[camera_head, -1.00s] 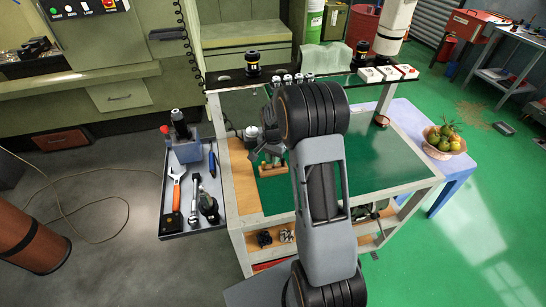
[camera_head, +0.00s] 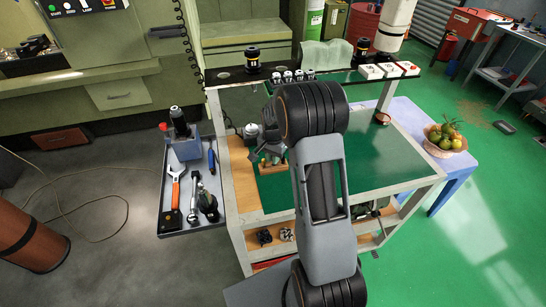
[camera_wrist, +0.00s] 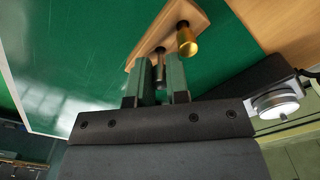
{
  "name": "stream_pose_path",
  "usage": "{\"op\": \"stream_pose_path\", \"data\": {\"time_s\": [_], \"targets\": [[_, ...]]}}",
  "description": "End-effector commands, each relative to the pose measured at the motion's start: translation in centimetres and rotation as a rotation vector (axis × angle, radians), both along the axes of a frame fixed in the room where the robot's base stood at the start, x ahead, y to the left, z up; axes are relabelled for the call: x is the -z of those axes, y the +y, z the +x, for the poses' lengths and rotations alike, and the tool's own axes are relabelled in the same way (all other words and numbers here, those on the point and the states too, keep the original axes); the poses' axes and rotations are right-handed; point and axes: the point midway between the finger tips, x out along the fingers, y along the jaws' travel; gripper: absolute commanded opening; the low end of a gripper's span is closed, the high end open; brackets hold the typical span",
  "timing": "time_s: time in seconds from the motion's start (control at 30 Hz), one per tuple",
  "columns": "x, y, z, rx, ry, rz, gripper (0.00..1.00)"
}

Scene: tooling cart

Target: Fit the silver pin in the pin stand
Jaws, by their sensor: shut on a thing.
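The silver pin (camera_wrist: 160,66) is between the two fingers of my gripper (camera_wrist: 157,84) in the wrist view, and the gripper is shut on it. The pin's far end overlaps the wooden pin stand (camera_wrist: 196,16); I cannot tell whether it is in a hole or only in front of the stand. A gold pin (camera_wrist: 186,40) stands in the pin stand beside the silver one. In the head view the pin stand (camera_head: 265,174) is on the cart's left part, just below my gripper (camera_head: 266,154), and the pin is too small and covered to make out.
A round silver-topped device (camera_wrist: 275,102) is close beside my gripper. The green cart top (camera_head: 385,160) is mostly clear to the right. A tool tray (camera_head: 175,218) hangs at the cart's left, and a rear shelf (camera_head: 228,77) carries black holders and white boxes.

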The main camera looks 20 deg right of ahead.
Motion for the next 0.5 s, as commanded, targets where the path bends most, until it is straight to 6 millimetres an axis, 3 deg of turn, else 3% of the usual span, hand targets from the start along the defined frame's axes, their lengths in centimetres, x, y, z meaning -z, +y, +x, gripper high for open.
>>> {"op": "stream_pose_path", "data": {"time_s": [0.47, 0.5], "targets": [[0.02, 0.00, 0.00, 0.000, 0.000, 0.000, 0.00], [0.02, 0.01, 0.01, 0.000, 0.000, 0.000, 0.20]]}}
